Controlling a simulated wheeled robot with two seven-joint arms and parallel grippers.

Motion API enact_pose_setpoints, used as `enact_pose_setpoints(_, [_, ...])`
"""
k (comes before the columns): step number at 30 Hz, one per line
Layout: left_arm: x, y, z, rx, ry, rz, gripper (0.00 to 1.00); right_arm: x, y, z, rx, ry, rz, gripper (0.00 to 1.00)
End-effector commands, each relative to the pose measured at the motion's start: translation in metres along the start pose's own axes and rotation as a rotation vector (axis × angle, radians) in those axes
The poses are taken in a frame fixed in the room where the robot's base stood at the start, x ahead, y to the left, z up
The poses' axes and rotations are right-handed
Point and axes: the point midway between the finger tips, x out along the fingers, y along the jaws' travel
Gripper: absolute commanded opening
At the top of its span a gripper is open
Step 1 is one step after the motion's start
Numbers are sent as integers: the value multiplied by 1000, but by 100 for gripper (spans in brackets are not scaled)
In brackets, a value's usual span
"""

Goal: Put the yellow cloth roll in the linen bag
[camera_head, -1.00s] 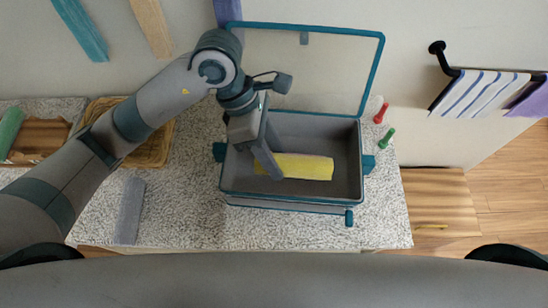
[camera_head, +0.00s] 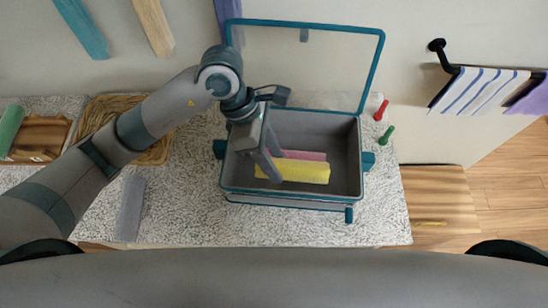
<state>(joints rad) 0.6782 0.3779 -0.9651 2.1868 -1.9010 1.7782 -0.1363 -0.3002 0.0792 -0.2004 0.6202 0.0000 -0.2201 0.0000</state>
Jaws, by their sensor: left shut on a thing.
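The yellow cloth roll (camera_head: 305,172) lies lengthwise across the inside of a grey bin (camera_head: 345,145) with teal trim and an open clear lid. My left gripper (camera_head: 270,172) reaches in from above and is shut on the roll near its left end. Whether the roll touches the bin floor is hard to tell. A pink roll (camera_head: 305,155) shows just behind the yellow one, partly hidden by it. I see nothing that is clearly a linen bag. My right gripper is not in view.
A wicker basket (camera_head: 157,150) and a wooden tray (camera_head: 40,140) with a green roll (camera_head: 10,125) stand at the left. A grey roll (camera_head: 130,208) lies on the speckled counter (camera_head: 185,215). Red (camera_head: 382,110) and green (camera_head: 385,136) small items lie right of the bin.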

Motion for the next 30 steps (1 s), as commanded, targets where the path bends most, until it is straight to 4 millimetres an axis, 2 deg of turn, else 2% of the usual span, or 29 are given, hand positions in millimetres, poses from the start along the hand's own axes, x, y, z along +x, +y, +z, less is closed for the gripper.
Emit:
enact_pose_setpoints(11, [4, 1, -2, 0, 0, 0, 18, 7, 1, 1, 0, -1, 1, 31])
enact_pose_setpoints(12, [4, 1, -2, 0, 0, 0, 45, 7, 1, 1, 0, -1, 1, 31])
enact_pose_setpoints(14, [4, 1, -2, 0, 0, 0, 59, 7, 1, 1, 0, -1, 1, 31])
enact_pose_setpoints(24, [4, 1, -2, 0, 0, 0, 59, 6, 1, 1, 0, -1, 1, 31])
enact_pose_setpoints(30, [-2, 0, 1, -1, 0, 0, 59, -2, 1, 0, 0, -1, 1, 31])
